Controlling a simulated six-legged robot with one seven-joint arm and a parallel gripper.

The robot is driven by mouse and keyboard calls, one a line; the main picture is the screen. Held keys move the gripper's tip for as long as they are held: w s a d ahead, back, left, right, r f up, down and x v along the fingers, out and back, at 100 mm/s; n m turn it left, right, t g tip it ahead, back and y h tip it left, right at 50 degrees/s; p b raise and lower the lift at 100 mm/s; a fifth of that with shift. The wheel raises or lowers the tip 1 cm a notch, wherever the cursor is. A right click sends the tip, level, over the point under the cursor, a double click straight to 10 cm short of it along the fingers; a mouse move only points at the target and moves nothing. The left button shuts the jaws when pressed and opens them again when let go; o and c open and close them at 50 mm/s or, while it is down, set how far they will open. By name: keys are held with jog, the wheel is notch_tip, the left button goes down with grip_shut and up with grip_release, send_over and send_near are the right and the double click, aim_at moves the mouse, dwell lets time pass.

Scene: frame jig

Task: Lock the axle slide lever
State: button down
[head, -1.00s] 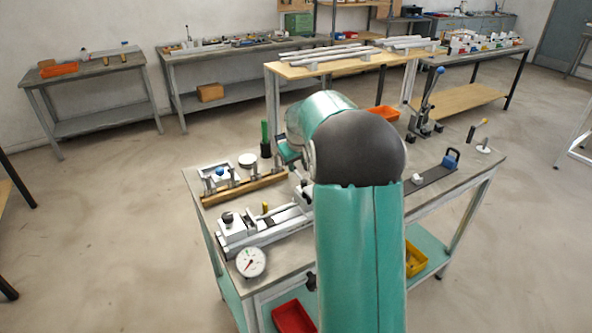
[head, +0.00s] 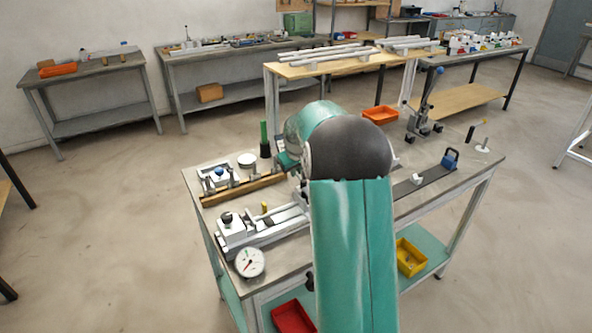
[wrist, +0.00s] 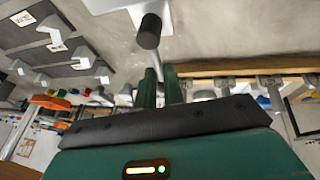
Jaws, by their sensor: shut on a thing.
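In the head view the slide fixture (head: 268,229), a silver rail with a clamp block and a black knob at its left end, lies on the front of the bench. My arm hides its right end and my gripper there. In the wrist view my gripper (wrist: 160,84) has its two green fingers close together, shut on a thin grey rod that I take for the lever (wrist: 157,65). A black cylindrical end (wrist: 149,32) shows just beyond the fingertips, beneath a pale metal block (wrist: 120,4). The part of the rod between the fingers is mostly hidden.
A wooden rail with clamps (head: 243,189) lies behind the fixture, and a white dial gauge (head: 250,262) lies at the front left corner. A dark plate with a blue-handled clamp (head: 430,178) is on the right. A green-handled tool (head: 264,140) stands at the back.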

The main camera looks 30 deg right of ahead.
jog(key=shift+m, duration=0.3)
jog(key=shift+s+d+m+g+h, duration=0.35)
jog(key=shift+s+d+m+g, duration=0.55)
jog(key=shift+m, duration=2)
jog(key=shift+s+d+m+g+h, duration=0.4)
jog(key=shift+m+g, duration=0.95)
jog(key=shift+m, duration=1.55)
jog(key=shift+s+d+m+g+h, duration=0.25)
jog(key=shift+s+d+m+g, duration=0.65)
jog(key=shift+m, duration=2)
jog(key=shift+w+a+g, duration=0.15)
jog(key=shift+w+g, duration=0.2)
jog(key=c, duration=1.5)
grip_release()
jog(key=v, duration=1.4)
